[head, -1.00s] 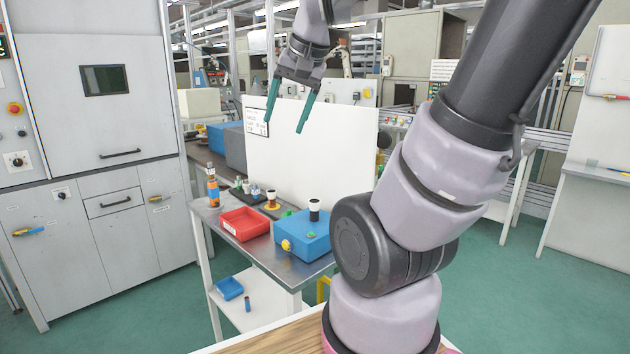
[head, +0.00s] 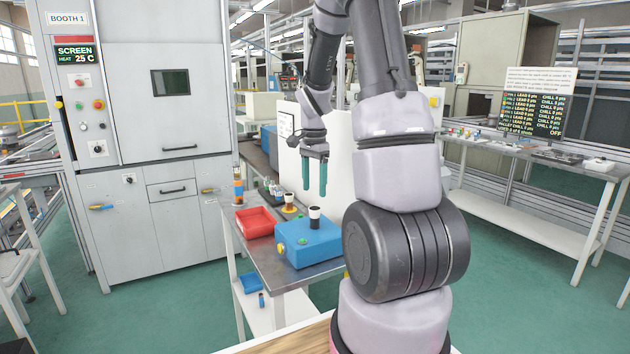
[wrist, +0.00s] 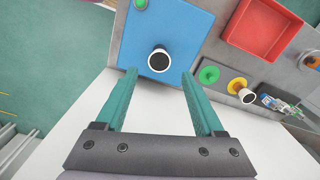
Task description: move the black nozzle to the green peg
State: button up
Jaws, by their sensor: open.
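The green peg (wrist: 208,75) is a green disc on the table beside the blue box, right of the nozzle. In the head view it is mostly hidden. My gripper (head: 314,192) is open and empty, teal fingers pointing down above the nozzle. It also shows in the wrist view (wrist: 159,73). The gap in height is hard to judge.
A second nozzle with a white top (wrist: 247,96) stands on a yellow disc (wrist: 237,84). A red tray (head: 255,223) is left of the blue box. A white panel (head: 342,170) rises behind the table.

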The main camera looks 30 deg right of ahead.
aim_at(314, 209)
notch_tip(314, 209, down, 10)
jog(key=shift+r, duration=0.25)
grip_shut()
dwell(0.4)
dwell(1.2)
jog(key=c, duration=0.8)
grip_release()
grip_shut()
